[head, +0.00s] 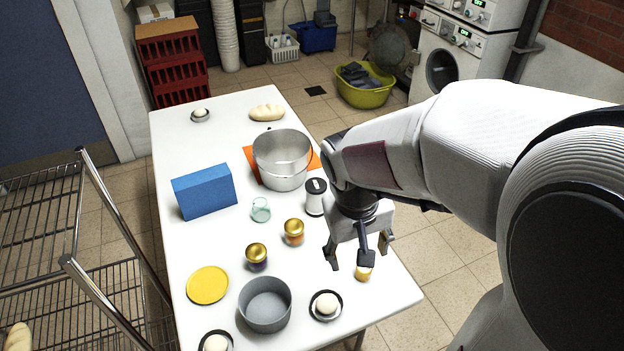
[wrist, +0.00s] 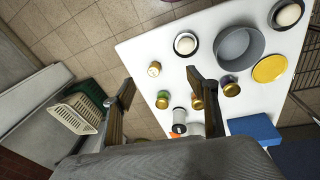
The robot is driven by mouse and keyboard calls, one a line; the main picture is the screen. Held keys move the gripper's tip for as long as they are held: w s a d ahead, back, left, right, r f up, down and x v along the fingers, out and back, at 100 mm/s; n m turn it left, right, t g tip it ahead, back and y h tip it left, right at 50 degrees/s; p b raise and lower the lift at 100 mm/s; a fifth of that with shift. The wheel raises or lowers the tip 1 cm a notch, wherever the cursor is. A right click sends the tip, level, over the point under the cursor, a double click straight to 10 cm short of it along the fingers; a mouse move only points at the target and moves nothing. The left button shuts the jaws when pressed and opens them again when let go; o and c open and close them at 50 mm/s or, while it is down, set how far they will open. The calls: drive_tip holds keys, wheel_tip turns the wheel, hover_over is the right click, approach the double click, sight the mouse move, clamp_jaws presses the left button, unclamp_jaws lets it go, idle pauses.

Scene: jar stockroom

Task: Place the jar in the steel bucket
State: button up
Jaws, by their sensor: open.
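Two gold-lidded jars stand on the table in the head view, one with orange contents (head: 294,238) and one with dark contents (head: 257,262). They also show in the wrist view, orange (wrist: 197,103) and dark (wrist: 230,88). Another gold-lidded jar (wrist: 162,101) shows there between my fingers, largely hidden by my gripper in the head view. My gripper (head: 359,252) is open and empty above the table's right side. It also shows in the wrist view (wrist: 160,85).
A small yellow container (head: 363,273) stands below my gripper. A black-topped white canister (head: 315,204) and a glass mug (head: 261,211) stand near the bucket. A blue box (head: 205,192), yellow plate (head: 207,285), grey pot (head: 265,315) and plated buns occupy the table.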

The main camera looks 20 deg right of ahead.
drive_tip(key=w+d+f+m+h, duration=0.1)
drive_tip(key=w+d+f+m, duration=0.1)
drive_tip(key=w+d+f, duration=0.45)
drive_tip(key=w+d+f+m, duration=0.1)
drive_tip(key=w+d+f, duration=0.2)
drive_tip(key=w+f, duration=0.5)
drive_tip(key=w+m+t, duration=0.1)
drive_tip(key=w, duration=0.1)
drive_tip(key=w+a+m+t, duration=0.1)
drive_tip(key=w+m, duration=0.1)
drive_tip(key=shift+w+a+t, duration=0.15)
drive_tip(key=shift+w+t, duration=0.15)
drive_tip(key=shift+x, duration=1.1)
drive_tip(key=shift+f, duration=0.15)
drive_tip(key=shift+w, duration=0.1)
